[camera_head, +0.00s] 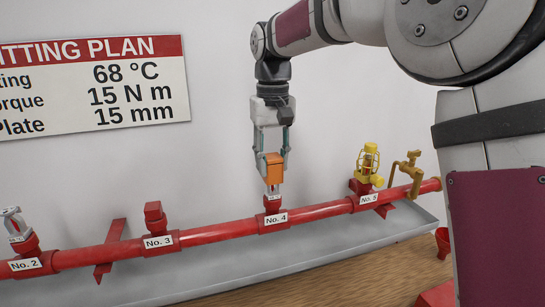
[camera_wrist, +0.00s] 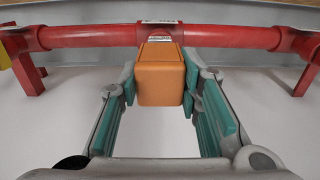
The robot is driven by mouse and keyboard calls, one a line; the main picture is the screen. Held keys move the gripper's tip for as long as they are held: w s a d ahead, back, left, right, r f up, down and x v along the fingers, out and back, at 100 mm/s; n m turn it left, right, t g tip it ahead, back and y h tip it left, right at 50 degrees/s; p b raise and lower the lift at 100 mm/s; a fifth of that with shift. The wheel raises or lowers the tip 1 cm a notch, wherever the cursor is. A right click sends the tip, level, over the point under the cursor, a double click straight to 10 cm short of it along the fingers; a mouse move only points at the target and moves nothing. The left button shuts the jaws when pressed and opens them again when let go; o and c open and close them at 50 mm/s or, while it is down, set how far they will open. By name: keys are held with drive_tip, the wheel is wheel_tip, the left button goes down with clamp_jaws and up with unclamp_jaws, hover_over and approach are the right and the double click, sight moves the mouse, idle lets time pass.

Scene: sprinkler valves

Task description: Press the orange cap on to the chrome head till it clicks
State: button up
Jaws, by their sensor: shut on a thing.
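The orange cap (camera_head: 272,168) is a small box shape between my gripper's fingertips. In the wrist view the cap (camera_wrist: 160,78) sits between the teal finger pads at their far ends. My gripper (camera_head: 271,154) points down and is shut on the cap. The cap is directly over the No. 4 outlet (camera_head: 275,204) on the red pipe. A short bright piece, likely the chrome head (camera_head: 273,190), shows just below the cap. The cap hides most of it, and I cannot tell how far the cap is seated.
The red pipe (camera_head: 220,235) runs across above a grey tray (camera_head: 230,265). No. 5 carries a yellow caged head (camera_head: 368,163), with a yellow valve (camera_head: 407,172) beside it. No. 3 has a red plug (camera_head: 154,216); No. 2 has a chrome head (camera_head: 14,222). A sign (camera_head: 95,85) hangs left.

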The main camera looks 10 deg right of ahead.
drive_tip(key=shift+f, duration=1.4)
idle(0.4)
drive_tip(key=o, duration=1.2)
drive_tip(key=shift+o, duration=0.2)
drive_tip(key=shift+r+b, duration=0.55)
drive_tip(key=shift+r, duration=3.5)
